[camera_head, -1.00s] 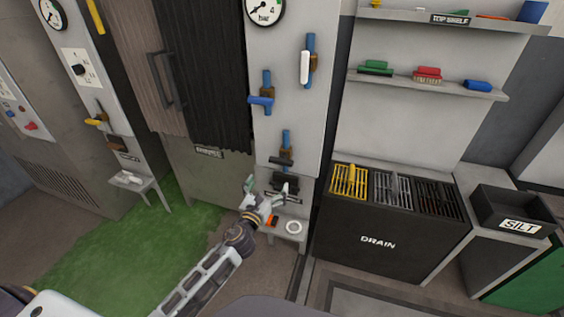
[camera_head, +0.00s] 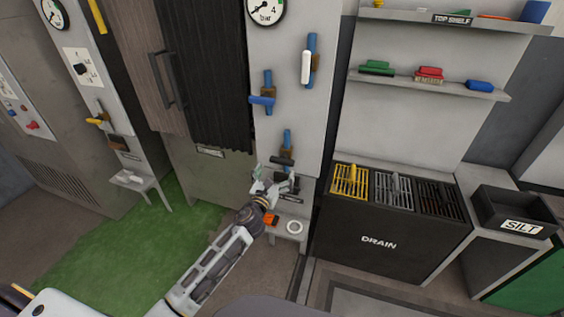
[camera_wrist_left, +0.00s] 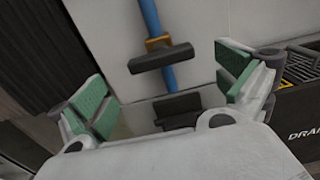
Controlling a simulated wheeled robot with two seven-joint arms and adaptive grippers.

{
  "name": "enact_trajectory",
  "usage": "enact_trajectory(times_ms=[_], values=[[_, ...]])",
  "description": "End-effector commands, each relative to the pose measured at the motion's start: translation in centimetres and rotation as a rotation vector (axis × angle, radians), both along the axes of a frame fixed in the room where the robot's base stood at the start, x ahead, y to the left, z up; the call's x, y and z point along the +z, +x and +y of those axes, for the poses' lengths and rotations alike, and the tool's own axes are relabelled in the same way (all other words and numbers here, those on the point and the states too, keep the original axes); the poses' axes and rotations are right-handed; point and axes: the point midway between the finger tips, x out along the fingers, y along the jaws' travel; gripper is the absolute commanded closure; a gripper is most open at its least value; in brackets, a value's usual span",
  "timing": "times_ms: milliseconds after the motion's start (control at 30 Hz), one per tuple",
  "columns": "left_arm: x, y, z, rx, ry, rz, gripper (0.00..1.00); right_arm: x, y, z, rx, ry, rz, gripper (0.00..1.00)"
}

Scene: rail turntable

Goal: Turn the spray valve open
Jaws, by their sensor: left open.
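A valve with a black crossbar handle (camera_head: 280,161) sits on a blue pipe low on the grey wall panel. It also shows in the left wrist view, with the handle (camera_wrist_left: 162,57) lying across the pipe. My left gripper (camera_head: 276,178) is open just below this valve. In the wrist view its green-padded fingers (camera_wrist_left: 165,85) stand wide apart, with the handle beyond them and nothing between the pads. Above are a blue-handled valve (camera_head: 263,100) and a white-handled valve (camera_head: 306,68). I cannot read which one is the spray valve. My right gripper is not in view.
A small shelf with a white ring (camera_head: 294,227) and an orange item (camera_head: 271,219) stands below the panel. A black drain cabinet (camera_head: 350,240) is to the right. A dark curtain (camera_head: 215,80) hangs on the left.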

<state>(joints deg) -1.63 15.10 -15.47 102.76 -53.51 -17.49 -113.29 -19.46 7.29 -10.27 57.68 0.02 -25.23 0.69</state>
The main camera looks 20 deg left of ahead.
Motion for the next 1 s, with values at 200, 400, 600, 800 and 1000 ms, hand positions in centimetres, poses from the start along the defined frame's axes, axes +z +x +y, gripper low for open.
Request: enact_trajectory(times_ms=[200,400,600,800,1000], values=[[0.1,1.9,-0.1,0.0,-0.001,-0.001,0.0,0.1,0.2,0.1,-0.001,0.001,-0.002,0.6],[0.0,3.5,-0.1,0.001,-0.001,0.0,0.0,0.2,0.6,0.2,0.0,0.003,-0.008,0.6],[0.1,5.2,-0.2,0.0,-0.001,-0.001,0.0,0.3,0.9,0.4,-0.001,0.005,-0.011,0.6],[0.0,6.7,-0.2,0.001,0.0,-0.001,0.0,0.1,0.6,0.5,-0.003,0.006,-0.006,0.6],[0.0,7.5,-0.2,0.001,0.0,0.0,0.0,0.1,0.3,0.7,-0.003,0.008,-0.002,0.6]])
